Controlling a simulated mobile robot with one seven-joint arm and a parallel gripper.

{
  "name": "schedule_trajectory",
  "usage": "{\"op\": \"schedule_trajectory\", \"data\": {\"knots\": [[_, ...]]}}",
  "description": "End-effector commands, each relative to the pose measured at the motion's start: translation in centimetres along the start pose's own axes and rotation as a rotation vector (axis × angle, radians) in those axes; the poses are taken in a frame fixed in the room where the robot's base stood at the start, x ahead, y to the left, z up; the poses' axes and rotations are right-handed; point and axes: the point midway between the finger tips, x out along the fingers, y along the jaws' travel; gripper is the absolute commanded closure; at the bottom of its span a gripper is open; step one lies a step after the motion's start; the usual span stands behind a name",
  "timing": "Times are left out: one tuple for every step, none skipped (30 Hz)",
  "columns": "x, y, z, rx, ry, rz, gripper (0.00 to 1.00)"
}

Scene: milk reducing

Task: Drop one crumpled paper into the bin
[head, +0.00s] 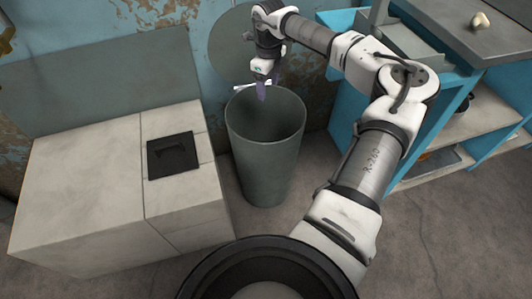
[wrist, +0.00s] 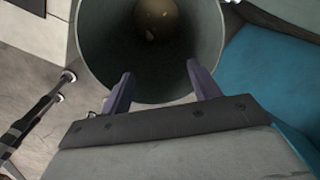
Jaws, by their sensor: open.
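The bin (head: 265,165) is a tall grey-green round container standing on the floor, open at the top. My gripper (head: 262,92) is above its far rim, pointing down. In the wrist view my gripper (wrist: 160,70) is open, with its two purple fingers apart and nothing between them. The bin (wrist: 105,45) lies open below the fingers in that view. A tan patch with small pale spots (wrist: 157,20) shows deep inside it; I cannot tell whether this is paper or the bin's floor. A small pale crumpled paper (head: 480,21) lies on the grey counter at the upper right.
A pale block-like cabinet (head: 85,185) with a black square inset (head: 173,155) stands left of the bin. A blue shelf unit (head: 420,175) under the grey counter (head: 450,38) stands at the right. A peeling blue wall is behind. Floor shows right of the bin.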

Motion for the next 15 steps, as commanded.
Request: {"op": "schedule_trajectory", "data": {"knots": [[-1.5,-0.1,0.0,0.001,-0.001,-0.003,0.38],[-2.2,-0.1,0.0,0.0,-0.001,-0.003,0.38],[-3.0,-0.1,0.0,0.001,0.0,-0.002,0.38],[-3.6,-0.1,0.0,0.001,0.0,-0.002,0.38],[-4.1,-0.1,0.0,0.0,0.0,-0.003,0.38],[-4.8,0.0,0.0,0.0,-0.001,-0.002,0.38],[-5.2,0.0,0.0,0.0,-0.001,-0.001,0.38],[-5.6,0.0,0.0,0.001,0.0,-0.001,0.38],[-6.0,-0.1,0.0,0.001,0.001,-0.001,0.38],[-6.3,-0.1,0.0,0.0,0.001,-0.001,0.38],[-6.5,-0.1,0.0,0.0,0.0,-0.001,0.38],[-6.8,0.0,0.0,0.0,0.0,-0.001,0.38],[-6.9,0.0,0.0,0.0,0.0,-0.001,0.38],[-7.0,0.0,0.0,0.0,0.0,0.0,0.38],[-7.1,0.0,0.0,0.0,0.0,0.0,0.38]]}}
